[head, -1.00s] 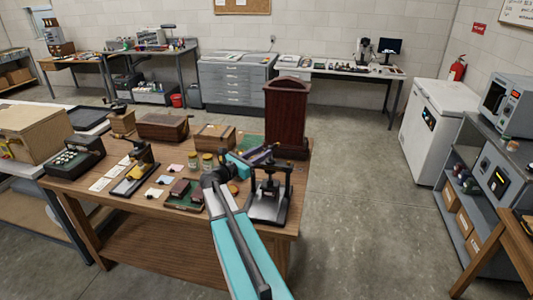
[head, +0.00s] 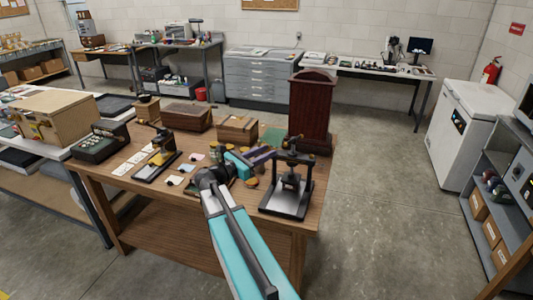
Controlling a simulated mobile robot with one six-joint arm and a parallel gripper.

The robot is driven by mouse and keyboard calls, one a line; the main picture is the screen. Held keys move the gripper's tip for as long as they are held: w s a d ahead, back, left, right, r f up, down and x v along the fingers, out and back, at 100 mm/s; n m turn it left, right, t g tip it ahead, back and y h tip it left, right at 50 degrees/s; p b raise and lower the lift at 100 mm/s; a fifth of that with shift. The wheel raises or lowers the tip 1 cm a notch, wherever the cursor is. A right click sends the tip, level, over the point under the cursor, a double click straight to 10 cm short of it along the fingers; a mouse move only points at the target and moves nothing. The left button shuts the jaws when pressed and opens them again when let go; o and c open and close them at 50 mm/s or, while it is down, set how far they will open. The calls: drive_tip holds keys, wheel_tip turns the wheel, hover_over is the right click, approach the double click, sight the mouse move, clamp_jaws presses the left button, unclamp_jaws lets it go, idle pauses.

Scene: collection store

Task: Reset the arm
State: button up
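My teal and dark grey arm reaches from the bottom of the head view over a wooden table (head: 160,231). My gripper (head: 264,157) is at the arm's far end, above the right part of the tabletop and just left of a black press-like stand (head: 290,208). It is small and dark here, so its fingers and anything between them cannot be made out. The arm covers part of the items on the table behind it.
A tall dark red wooden case (head: 311,108) stands on the table behind my gripper. Wooden boxes (head: 187,117), a microscope-like device (head: 160,155) and small cards lie to the left. Open floor (head: 385,200) lies right of the table, before a white chest freezer (head: 465,130).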

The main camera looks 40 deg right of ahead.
idle(0.3)
drive_tip(key=s+a+f+m+y, duration=0.1)
drive_tip(key=a+f+m+y, duration=0.35)
drive_tip(key=a+f, duration=0.55)
drive_tip(key=s+a+f+m+y, duration=0.2)
drive_tip(key=a+f+m+y, duration=0.3)
drive_tip(key=f, duration=0.9)
drive_tip(key=s+a+f+m+y, duration=0.2)
drive_tip(key=a+f+m+y, duration=0.15)
drive_tip(key=a, duration=0.45)
drive_tip(key=s+a+f+m+y, duration=0.2)
drive_tip(key=a+f, duration=0.2)
drive_tip(key=a, duration=0.5)
drive_tip(key=s+a+f+m+y, duration=0.2)
drive_tip(key=a+f+m+y, duration=0.15)
drive_tip(key=a, duration=0.45)
drive_tip(key=s+f+g+b, duration=0.6)
drive_tip(key=s+f, duration=1.9)
drive_tip(key=s, duration=0.1)
drive_tip(key=shift+s+n+h, duration=0.1)
drive_tip(key=shift+n+h, duration=0.15)
